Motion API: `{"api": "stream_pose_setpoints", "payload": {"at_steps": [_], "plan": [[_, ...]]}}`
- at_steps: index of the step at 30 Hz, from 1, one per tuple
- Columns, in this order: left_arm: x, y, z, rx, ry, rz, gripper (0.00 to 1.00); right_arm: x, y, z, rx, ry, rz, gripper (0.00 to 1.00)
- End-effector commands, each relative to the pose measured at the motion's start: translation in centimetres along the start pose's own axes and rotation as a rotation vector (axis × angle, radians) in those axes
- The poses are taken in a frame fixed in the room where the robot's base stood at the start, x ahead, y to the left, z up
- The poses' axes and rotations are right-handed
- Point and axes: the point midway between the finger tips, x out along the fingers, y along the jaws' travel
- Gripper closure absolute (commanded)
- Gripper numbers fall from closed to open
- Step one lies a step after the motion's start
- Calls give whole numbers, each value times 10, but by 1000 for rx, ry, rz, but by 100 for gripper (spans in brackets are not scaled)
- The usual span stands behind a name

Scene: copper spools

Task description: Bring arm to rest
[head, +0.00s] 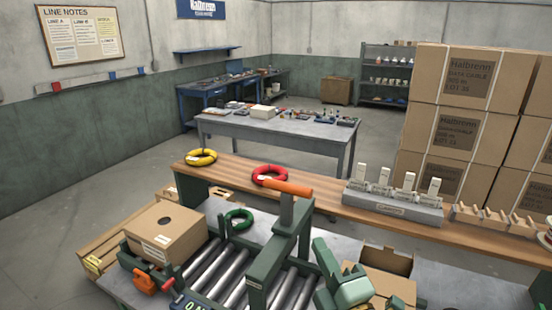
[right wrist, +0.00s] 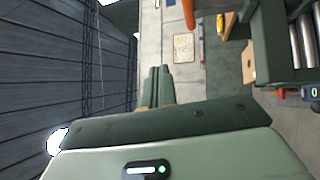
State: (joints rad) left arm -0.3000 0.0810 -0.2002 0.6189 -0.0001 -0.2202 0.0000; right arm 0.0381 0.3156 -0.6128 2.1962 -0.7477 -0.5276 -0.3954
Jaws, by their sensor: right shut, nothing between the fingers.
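My right gripper (head: 328,258) is at the lower middle right of the head view, pale green with dark green fingers. It is beside the green frame over the rollers and in front of an open cardboard box (head: 397,283). In the right wrist view its two fingers (right wrist: 160,75) lie together, with nothing between them. The fingers appear clear of any object there. My left gripper is not in view.
A green frame (head: 265,262) with an orange bar (head: 287,188) stands over the rollers (head: 235,292). A closed box (head: 165,233) is at left. Yellow (head: 201,157), red (head: 270,175) and green (head: 238,219) coils lie around. A grey rack (head: 392,210) stands on the wooden shelf.

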Motion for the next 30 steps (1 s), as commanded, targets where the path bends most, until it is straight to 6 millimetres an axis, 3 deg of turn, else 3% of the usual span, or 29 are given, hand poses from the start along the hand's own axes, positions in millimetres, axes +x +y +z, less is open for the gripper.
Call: {"api": "stream_pose_setpoints", "payload": {"at_steps": [1, 4, 7, 12, 17, 18, 25, 29, 30], "plan": [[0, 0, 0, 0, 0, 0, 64, -21, -22, 34, 121, -162, -110, 100], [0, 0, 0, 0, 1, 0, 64, -71, -63, 86, 299, -437, -305, 100], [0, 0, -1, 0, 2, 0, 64, -124, -93, 116, 413, -645, -459, 100], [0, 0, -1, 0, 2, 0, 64, -207, -124, 141, 526, -910, -666, 100], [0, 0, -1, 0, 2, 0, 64, -281, -136, 150, 584, -1114, -832, 100], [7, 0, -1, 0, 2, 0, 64, -278, -162, 147, 596, -1099, -848, 100], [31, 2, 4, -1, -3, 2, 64, -296, -282, 130, 678, -1076, -961, 100], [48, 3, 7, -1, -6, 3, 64, -324, -364, 115, 746, -1077, -1041, 100], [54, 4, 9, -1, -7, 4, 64, -338, -393, 108, 773, -1080, -1069, 100]]}}
